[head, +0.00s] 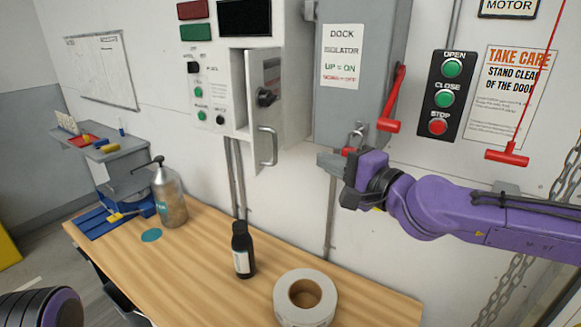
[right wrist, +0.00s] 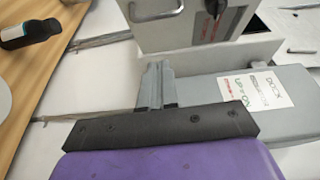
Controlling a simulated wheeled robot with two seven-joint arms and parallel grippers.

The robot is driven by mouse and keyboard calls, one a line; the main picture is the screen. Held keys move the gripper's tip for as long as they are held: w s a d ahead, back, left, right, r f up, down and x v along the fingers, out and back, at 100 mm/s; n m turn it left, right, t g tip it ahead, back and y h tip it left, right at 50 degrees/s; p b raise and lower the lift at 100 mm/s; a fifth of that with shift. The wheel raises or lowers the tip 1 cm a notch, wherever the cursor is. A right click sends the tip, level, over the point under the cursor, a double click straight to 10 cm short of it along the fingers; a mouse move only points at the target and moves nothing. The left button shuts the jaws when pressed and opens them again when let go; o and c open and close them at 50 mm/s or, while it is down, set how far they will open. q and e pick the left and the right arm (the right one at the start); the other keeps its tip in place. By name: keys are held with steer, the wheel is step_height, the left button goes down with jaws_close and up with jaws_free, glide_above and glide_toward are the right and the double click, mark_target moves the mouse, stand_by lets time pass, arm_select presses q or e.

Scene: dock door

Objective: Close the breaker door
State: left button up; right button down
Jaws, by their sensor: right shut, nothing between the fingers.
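The breaker door (head: 266,97) is a narrow grey panel with a black rotary knob and a metal pull handle (head: 267,146). It stands swung out, ajar, from the control cabinet (head: 296,75) in the head view. In the right wrist view the door (right wrist: 190,22) is at the top, with part of its handle (right wrist: 155,10). My right gripper (head: 322,160) is shut and empty, below the dock isolator box and to the right of the handle, apart from it. Its closed fingers (right wrist: 157,85) show in the wrist view. My left gripper is out of view; only part of my left arm shows.
The dock isolator box (head: 340,104) with a red lever (head: 396,98) is just above my right gripper. A wooden bench (head: 200,265) below holds a dark bottle (head: 243,250), a tape roll (head: 305,298) and a pump bottle (head: 168,195). Conduits run down the wall.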

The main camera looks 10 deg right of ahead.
arm_select(q)
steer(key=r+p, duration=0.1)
steer(key=p, duration=0.1)
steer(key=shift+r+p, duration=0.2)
steer(key=shift+p, duration=0.1)
arm_select(e)
steer(key=w+a, duration=0.6)
steer(key=shift+w+a+f, duration=0.1)
